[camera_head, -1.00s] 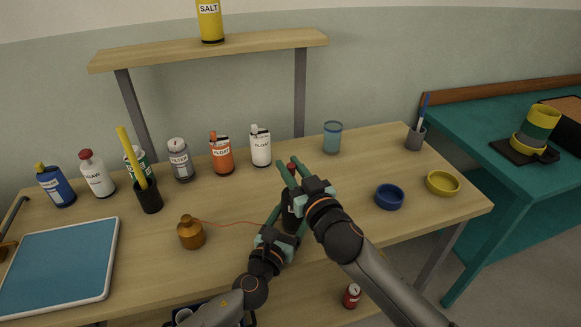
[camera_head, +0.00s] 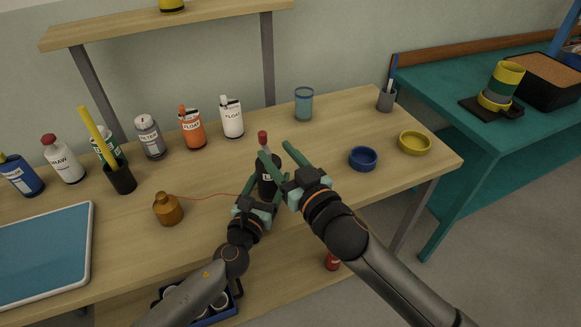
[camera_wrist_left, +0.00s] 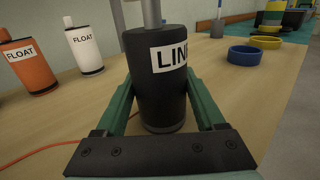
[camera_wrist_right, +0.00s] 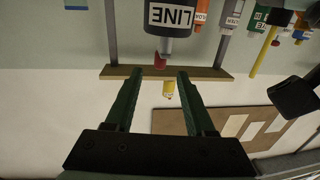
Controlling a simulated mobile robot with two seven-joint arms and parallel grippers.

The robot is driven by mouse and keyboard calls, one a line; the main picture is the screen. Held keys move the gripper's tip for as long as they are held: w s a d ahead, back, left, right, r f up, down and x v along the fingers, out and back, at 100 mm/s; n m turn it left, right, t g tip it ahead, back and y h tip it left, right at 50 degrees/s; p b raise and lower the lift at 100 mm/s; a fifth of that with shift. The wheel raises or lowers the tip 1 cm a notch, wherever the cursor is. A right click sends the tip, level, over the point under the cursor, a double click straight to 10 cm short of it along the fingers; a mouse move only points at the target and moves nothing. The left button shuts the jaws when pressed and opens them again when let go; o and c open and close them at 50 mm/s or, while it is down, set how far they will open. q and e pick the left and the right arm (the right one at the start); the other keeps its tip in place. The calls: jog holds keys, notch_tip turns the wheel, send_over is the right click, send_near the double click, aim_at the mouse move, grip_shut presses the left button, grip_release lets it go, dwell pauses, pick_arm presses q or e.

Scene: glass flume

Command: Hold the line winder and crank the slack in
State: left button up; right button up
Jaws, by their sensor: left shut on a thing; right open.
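The line winder (camera_head: 267,176) is a black upright cylinder labelled LINE, with a red crank knob (camera_head: 262,137) on top. An orange line (camera_head: 212,196) runs from the winder to a brown bottle (camera_head: 168,208).
Several labelled bottles, including an orange FLOAT bottle (camera_head: 192,129), stand along the back. A blue ring dish (camera_head: 363,158) and a yellow one (camera_head: 415,142) lie to the right. A blue tray (camera_head: 45,255) lies at the left. The table between winder and dishes is clear.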

jog(key=v, duration=0.5)
jog(key=shift+w, duration=0.1)
jog(key=n+g+y, duration=0.7)
jog(key=g+y, duration=0.1)
send_near(265, 143)
jog(key=w+a+r, duration=0.1)
jog(key=w+a, duration=0.1)
jog(key=x, duration=1.1)
jog(key=shift+a+r, duration=0.15)
jog(key=shift+r, duration=0.05)
jog(key=shift+s, duration=0.1)
grip_shut()
